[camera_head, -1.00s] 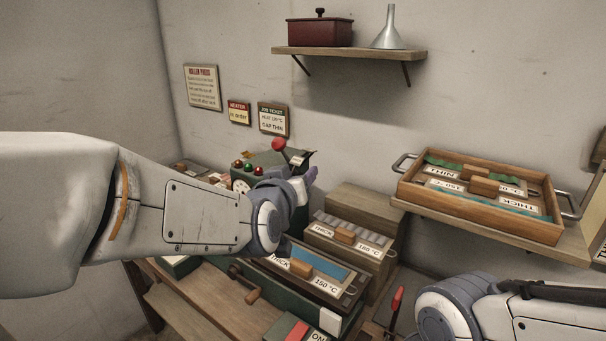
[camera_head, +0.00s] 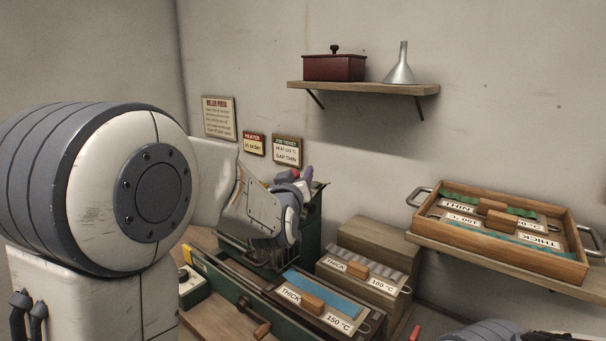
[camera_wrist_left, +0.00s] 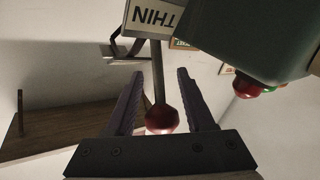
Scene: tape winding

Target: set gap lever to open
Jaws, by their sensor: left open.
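The gap lever (camera_wrist_left: 159,82) is a thin rod ending in a red ball knob (camera_wrist_left: 163,118). In the left wrist view, a plate reading THIN (camera_wrist_left: 155,18) is at the rod's other end. My left gripper (camera_wrist_left: 160,73) is open, with one dark finger on each side of the rod and knob. A gap shows between each finger and the rod. In the head view my left gripper (camera_head: 303,182) is at the green machine (camera_head: 312,215) and hides most of the lever. My right gripper is out of view.
A job ticket (camera_head: 287,151) hangs behind. THICK 150 °C (camera_head: 318,302) and THICK 180 °C (camera_head: 361,268) pieces lie in front. A wooden tray (camera_head: 575,268) sits on the right shelf. A wall shelf (camera_head: 365,87) holds a red box and funnel.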

